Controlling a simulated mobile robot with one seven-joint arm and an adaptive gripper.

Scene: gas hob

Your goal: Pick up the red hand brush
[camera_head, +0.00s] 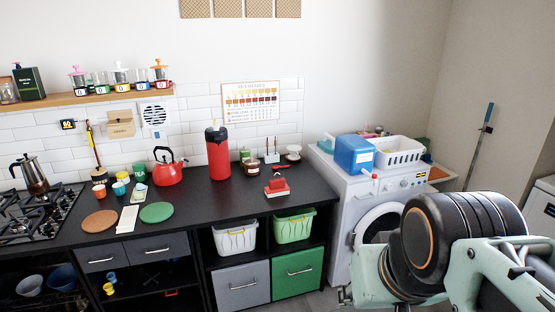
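A small red object (277,186) with a pale lower edge lies on the right part of the black counter (225,203), in front of the white calendar. It looks like the red hand brush, but it is too small to be sure. My arm fills the lower right of the head view, to the right of the counter and in front of the washing machine. A small metal part at its left end may belong to my gripper. I cannot make out two fingertips or anything held. The red object stands clear of my arm.
A red flask (217,153) and red kettle (167,169) stand behind and left of the red object. A jar (250,167) is behind it. The washing machine (365,190) on the right carries a blue box (354,155) and white basket (400,152). Counter left of the red object is clear.

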